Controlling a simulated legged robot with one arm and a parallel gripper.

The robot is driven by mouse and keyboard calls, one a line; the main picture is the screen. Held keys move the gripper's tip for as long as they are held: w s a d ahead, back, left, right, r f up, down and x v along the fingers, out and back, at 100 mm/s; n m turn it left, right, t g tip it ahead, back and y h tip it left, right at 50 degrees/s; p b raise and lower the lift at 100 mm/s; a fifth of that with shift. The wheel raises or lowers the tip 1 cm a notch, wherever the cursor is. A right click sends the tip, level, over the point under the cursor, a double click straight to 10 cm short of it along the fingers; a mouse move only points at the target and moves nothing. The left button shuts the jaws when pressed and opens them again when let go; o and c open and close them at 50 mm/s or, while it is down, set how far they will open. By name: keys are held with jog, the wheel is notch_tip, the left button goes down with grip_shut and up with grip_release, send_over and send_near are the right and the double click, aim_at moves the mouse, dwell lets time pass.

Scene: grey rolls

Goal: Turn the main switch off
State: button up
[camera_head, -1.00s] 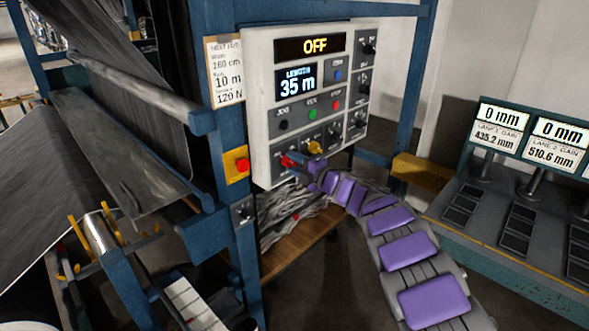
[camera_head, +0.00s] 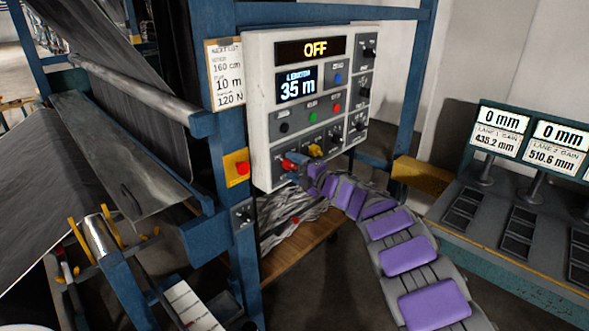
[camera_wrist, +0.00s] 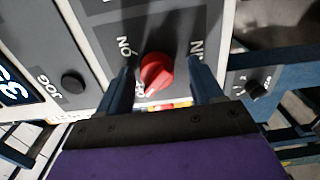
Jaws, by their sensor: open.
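My gripper (camera_wrist: 163,76) is open, with one blue finger on each side of the red knob. A gap shows on the right side; contact on the left is unclear. My gripper (camera_head: 302,166) also shows at the panel's lower edge in the head view.
A yellow knob (camera_head: 315,151) sits just right of the red switch. A red button on a yellow box (camera_head: 237,168) is on the post at left. A black JOG button (camera_wrist: 73,82) shows in the wrist view. A console (camera_head: 510,200) stands at right.

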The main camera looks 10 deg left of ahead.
jog(key=p+v, duration=0.2)
jog(key=v, duration=1.5)
jog(key=shift+d+p, duration=0.2)
jog(key=shift+p, duration=0.1)
jog(key=w+d+r+m+t+h, duration=0.1)
jog(key=d+r+m+t+h, duration=0.55)
jog(key=d+m+h, duration=0.75)
jog(key=s+d+r+m+g+h, duration=0.1)
jog(key=s+d+m+g+h, duration=0.5)
jog(key=s+d, duration=0.55)
jog(key=s+a+f+m+g+y, duration=0.2)
jog(key=s+a+f+m+g, duration=0.1)
jog(key=s, duration=1.1)
jog(key=s+a+f+m+g+y, duration=0.2)
jog(key=s+a+f+g, duration=0.3)
jog(key=s, duration=0.9)
jog(key=s+a+f+m+g+y, duration=0.1)
jog(key=s+a+f+m+g, duration=0.2)
jog(key=s+a, duration=0.5)
jog(key=s+f+g, duration=0.1)
jog(key=s+g, duration=0.1)
jog(key=s, duration=0.4)
jog(key=shift+a+m+y, duration=0.2)
jog(key=shift+m+y, duration=0.1)
jog(key=shift+y, duration=0.1)
